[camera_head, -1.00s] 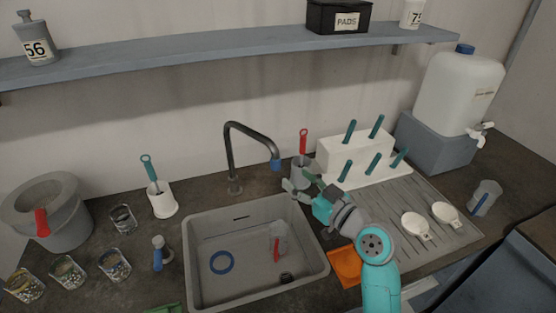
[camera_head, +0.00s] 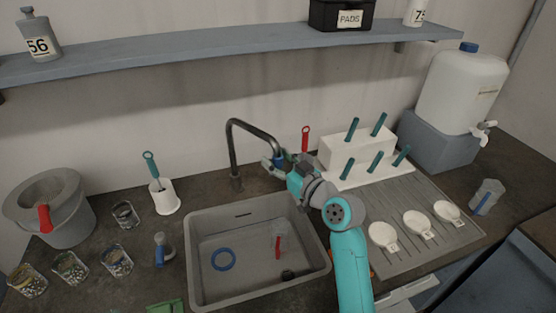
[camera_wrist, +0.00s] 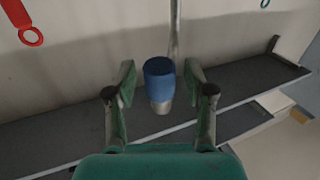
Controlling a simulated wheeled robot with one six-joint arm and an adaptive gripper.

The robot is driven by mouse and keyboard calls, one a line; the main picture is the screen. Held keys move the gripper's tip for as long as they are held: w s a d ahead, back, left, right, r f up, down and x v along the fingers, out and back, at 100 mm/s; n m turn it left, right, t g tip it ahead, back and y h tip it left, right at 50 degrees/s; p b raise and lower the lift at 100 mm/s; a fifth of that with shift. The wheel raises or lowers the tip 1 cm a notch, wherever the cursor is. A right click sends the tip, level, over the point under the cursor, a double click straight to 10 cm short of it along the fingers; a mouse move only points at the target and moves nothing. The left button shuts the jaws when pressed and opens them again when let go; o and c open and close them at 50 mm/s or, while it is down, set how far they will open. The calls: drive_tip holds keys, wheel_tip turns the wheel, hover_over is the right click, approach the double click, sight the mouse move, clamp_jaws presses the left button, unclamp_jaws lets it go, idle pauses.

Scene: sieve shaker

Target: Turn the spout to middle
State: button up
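The spout (camera_head: 252,130) is a dark arched tap tube rising behind the sink, with its tip toward the right. Its blue nozzle (camera_wrist: 159,76) with a grey end shows in the wrist view. In the head view the tip is mostly hidden by my gripper (camera_head: 274,166), which is at the tip. In the wrist view my gripper (camera_wrist: 160,84) is open, one finger on each side of the nozzle. A gap shows on both sides, so neither finger appears to touch it.
The grey sink (camera_head: 196,262) holds a blue ring (camera_head: 223,260) and a red-handled item (camera_head: 278,247). A white rack (camera_head: 348,153) with teal handles stands right of my gripper. A red-handled tool (camera_head: 305,138) stands close behind it. A white brush holder (camera_head: 165,198) is left of the tap.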

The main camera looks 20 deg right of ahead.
clamp_jaws()
drive_tip(key=shift+s+a, duration=0.1)
drive_tip(key=s+a, duration=0.2)
drive_tip(key=a, duration=0.8)
drive_tip(key=shift+s, duration=0.25)
drive_tip(key=shift+o, duration=1)
unclamp_jaws()
